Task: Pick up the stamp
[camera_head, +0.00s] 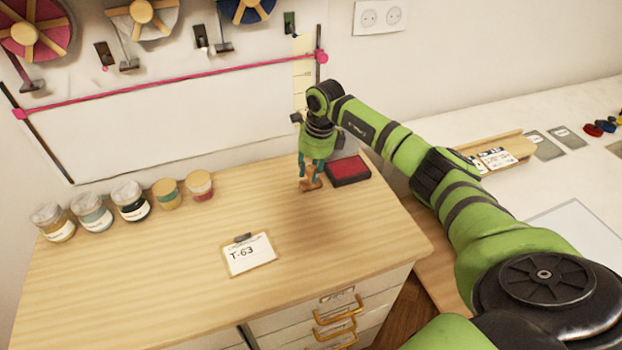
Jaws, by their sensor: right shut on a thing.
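The stamp (311,185) is a small brown wooden piece at the back right of the wooden cabinet top. My right gripper (311,172) points down and is shut on the stamp. The gripper's fingers hide part of the stamp, and I cannot tell whether its base touches the cabinet top. A red ink pad in a dark case (348,170) lies just right of the stamp. My left gripper is not in view.
Several jars (130,201) stand in a row at the back left. A clipboard card marked T-63 (248,253) lies near the front. The cabinet top (150,280) is clear around it. A white table (560,170) with a wooden tray (497,152) is at the right.

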